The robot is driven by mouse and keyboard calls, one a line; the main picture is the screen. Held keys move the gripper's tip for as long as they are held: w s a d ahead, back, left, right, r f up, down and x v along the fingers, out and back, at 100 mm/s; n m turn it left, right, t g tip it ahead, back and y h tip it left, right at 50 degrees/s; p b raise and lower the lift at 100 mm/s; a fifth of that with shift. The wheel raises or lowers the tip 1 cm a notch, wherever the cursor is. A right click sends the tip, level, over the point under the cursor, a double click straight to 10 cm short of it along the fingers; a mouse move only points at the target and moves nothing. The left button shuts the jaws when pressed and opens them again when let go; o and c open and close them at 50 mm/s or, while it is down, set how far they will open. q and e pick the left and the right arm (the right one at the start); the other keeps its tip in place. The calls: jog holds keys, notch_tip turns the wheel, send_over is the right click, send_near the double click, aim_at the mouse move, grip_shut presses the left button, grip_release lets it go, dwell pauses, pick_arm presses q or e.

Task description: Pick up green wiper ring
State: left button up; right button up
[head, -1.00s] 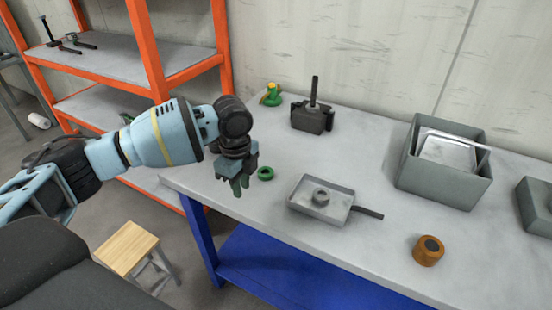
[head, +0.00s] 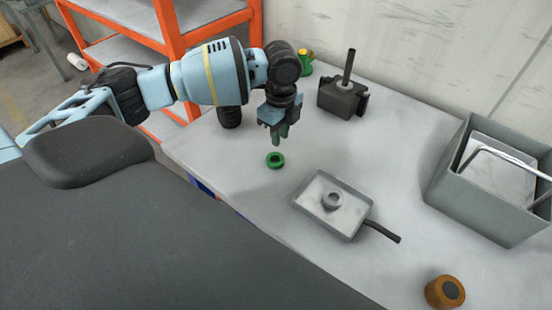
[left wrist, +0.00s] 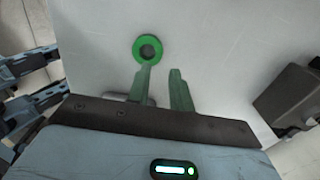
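The green wiper ring (head: 275,160) lies flat on the grey table (head: 225,165) near its left edge. It also shows in the left wrist view (left wrist: 147,48), just beyond the tip of one finger. My left gripper (head: 280,140) points down over the table, slightly behind the ring in the head view. Its two green fingers (left wrist: 162,75) stand apart with nothing between them, so it is open and empty. The ring is not between the fingers. My right gripper is not in view.
A grey tray (head: 308,197) with a small ring and handle lies right of the green ring. A dark block with a rod (head: 342,98) and a green-yellow object (head: 306,66) stand behind. A grey bin (head: 475,205) and orange cylinder (head: 440,291) are at right.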

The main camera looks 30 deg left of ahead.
aim_at(279, 155)
pick_arm(q)
jog(key=shift+f, duration=0.65)
jog(key=shift+s+f, duration=0.1)
jog(key=shift+f, duration=2.4)
grip_shut()
